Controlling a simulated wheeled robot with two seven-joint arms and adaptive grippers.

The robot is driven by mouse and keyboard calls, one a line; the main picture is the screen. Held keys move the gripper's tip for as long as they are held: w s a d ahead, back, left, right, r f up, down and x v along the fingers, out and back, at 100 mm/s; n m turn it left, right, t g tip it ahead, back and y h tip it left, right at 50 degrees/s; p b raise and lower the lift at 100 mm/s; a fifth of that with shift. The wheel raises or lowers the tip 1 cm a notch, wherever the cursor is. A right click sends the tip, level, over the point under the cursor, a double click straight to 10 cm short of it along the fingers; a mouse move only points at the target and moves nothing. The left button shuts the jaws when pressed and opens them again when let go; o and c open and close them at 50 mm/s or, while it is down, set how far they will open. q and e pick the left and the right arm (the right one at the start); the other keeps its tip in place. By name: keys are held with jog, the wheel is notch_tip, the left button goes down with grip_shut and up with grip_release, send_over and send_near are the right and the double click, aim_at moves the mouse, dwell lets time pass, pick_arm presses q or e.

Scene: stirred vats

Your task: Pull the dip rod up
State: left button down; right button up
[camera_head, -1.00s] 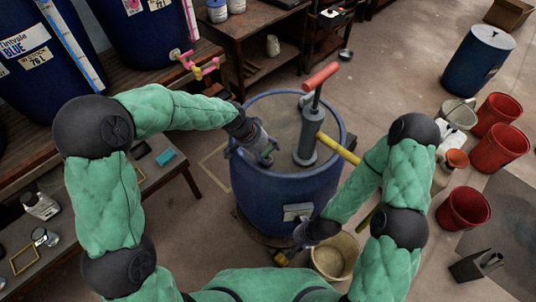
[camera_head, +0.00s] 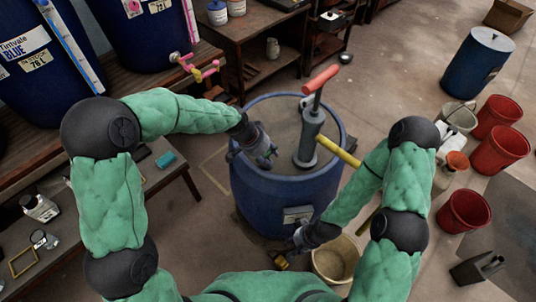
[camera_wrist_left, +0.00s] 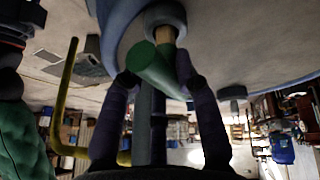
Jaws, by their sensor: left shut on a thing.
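My left gripper (camera_head: 266,160) is above the left part of the lid of a blue vat (camera_head: 285,200). In the left wrist view it is shut on the green handle (camera_wrist_left: 155,65) of the dip rod. A short tan length of the rod (camera_wrist_left: 167,34) shows between the handle and a grey collar (camera_wrist_left: 165,14) on the lid. The rest of the rod is hidden. In the head view the gripper mostly hides the handle. My right gripper (camera_head: 298,243) is low in front of the vat; its fingers are too small to read.
A grey pump (camera_head: 309,140) with a red handle (camera_head: 320,78) and a yellow spout (camera_head: 338,150) stands on the lid, right of my left gripper. A beige bucket (camera_head: 335,258) is near my right gripper. Red buckets (camera_head: 463,210) stand at right. A bench (camera_head: 150,190) is at left.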

pick_arm(q)
notch_tip(320, 180, up, 30)
jog(key=p, duration=1.8)
jog(key=shift+r, duration=0.15)
jog(key=shift+w, duration=0.15)
jog(key=c, duration=1.3)
grip_release()
jog(key=shift+r, duration=0.1)
jog(key=shift+c, duration=0.2)
jog(key=o, duration=0.4)
jog(key=shift+o, duration=0.2)
